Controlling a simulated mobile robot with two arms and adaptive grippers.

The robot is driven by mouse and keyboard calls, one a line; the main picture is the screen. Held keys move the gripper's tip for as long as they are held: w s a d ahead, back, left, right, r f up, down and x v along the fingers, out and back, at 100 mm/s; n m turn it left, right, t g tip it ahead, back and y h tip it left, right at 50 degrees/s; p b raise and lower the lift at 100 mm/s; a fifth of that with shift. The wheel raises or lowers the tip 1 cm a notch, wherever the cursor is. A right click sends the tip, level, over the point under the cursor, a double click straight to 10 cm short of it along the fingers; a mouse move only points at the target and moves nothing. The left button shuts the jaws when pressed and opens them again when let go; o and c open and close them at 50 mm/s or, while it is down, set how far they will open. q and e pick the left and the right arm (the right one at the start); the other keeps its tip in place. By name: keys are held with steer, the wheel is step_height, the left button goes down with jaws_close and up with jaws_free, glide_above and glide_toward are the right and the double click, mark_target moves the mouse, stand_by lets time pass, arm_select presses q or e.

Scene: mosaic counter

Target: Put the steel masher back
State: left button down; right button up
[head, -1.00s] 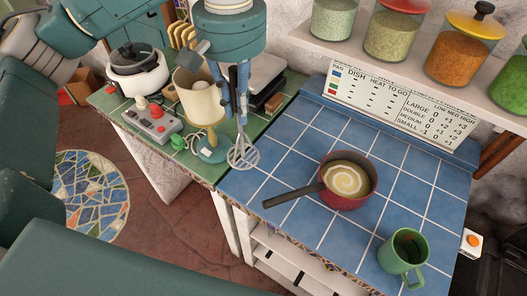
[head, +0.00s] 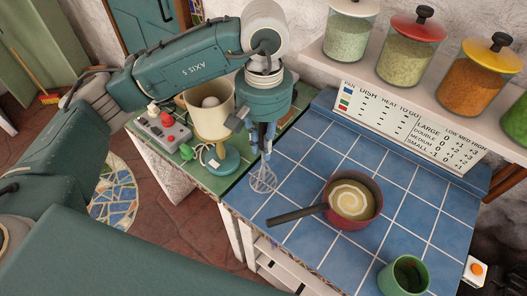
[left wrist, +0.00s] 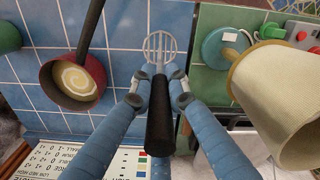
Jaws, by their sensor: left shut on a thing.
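The steel masher has a wire head (head: 263,180) and a black handle (left wrist: 160,115). My left gripper (head: 262,135) is shut on it and holds it upright, head down, over the left edge of the blue tiled counter (head: 325,160), near the seam with the green counter. Whether the head touches the tiles I cannot tell. In the left wrist view the two blue fingers (left wrist: 157,85) close on the masher from both sides, its handle pointing toward the camera. My right gripper is not in view.
A red pan (head: 352,215) of creamy soup stands to the right, its dark handle pointing toward the masher. A cream-shaded lamp (head: 205,122) and a grey control box (head: 162,130) are left. A green mug (head: 405,275) stands at front right. Jars (head: 417,50) line the shelf. Blue tiles behind the pan are clear.

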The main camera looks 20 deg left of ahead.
arm_select(q)
step_height(320, 180, down, 4)
steer(key=shift+f+p, duration=0.2)
steer(key=shift+p, duration=0.4)
steer(key=shift+f, duration=0.15)
steer(key=c, duration=1.7)
jaws_free()
